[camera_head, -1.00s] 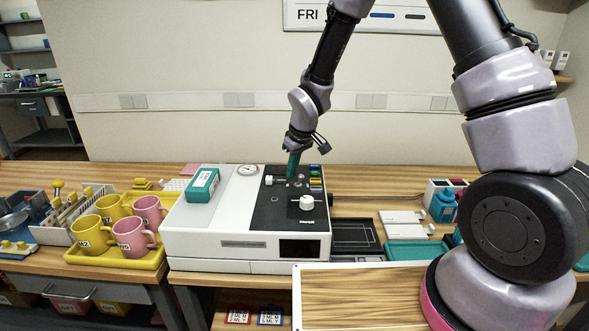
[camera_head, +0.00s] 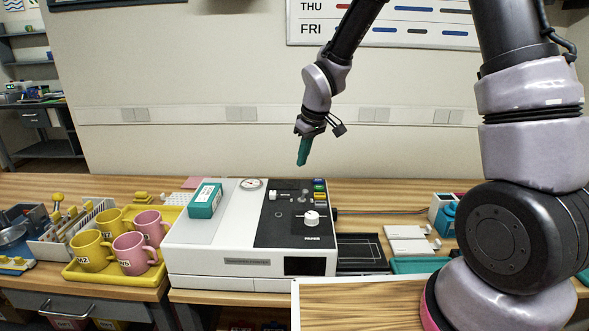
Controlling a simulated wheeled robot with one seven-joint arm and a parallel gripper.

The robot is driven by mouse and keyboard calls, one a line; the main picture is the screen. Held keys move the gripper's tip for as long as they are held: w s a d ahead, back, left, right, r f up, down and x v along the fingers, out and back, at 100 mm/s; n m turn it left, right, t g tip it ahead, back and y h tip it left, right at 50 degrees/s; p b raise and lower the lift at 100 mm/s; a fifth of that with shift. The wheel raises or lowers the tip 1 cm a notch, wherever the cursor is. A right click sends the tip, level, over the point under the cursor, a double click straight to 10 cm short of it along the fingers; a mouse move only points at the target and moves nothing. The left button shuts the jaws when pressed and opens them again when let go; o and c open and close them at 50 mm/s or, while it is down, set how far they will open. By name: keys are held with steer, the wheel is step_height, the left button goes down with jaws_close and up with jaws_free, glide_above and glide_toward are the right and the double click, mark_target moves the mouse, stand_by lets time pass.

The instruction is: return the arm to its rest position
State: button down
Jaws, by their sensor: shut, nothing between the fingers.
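My gripper (camera_head: 303,152) has teal fingers and points down. It is shut and empty, in the air above the back right part of the white press machine (camera_head: 220,235). A gap of bare wall shows between its fingertips and the machine's black panel (camera_head: 290,228). My arm reaches in from the upper right, with its thick lower links at the right side of the view.
The machine carries a teal box (camera_head: 205,199), a gauge (camera_head: 251,184) and a white knob (camera_head: 311,217). A yellow tray (camera_head: 80,274) with pink and yellow mugs stands to its left. A dark tray (camera_head: 362,251) lies to its right. The air around my gripper is clear.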

steer(key=shift+s+d+r, duration=0.15)
steer(key=shift+d+r, duration=0.15)
steer(key=shift+r, duration=0.15)
steer(key=shift+r, duration=0.1)
steer(key=s+d+r+m+t, duration=0.1)
steer(key=s+d+r+m, duration=0.2)
steer(key=d+r, duration=0.4)
steer(key=s+d+r+m+t, duration=0.1)
steer(key=s+d+r+m, duration=0.2)
steer(key=d+r, duration=0.4)
steer(key=s+d+r+m+t, duration=0.1)
steer(key=s+d+r+m, duration=0.2)
steer(key=s, duration=0.4)
steer(key=s+d+r+m+t, duration=0.1)
steer(key=s+d+r+m, duration=0.2)
steer(key=s+r, duration=0.3)
steer(key=shift+s+d+r+m, duration=0.3)
steer(key=shift+s+d+m, duration=0.1)
steer(key=shift+s, duration=0.3)
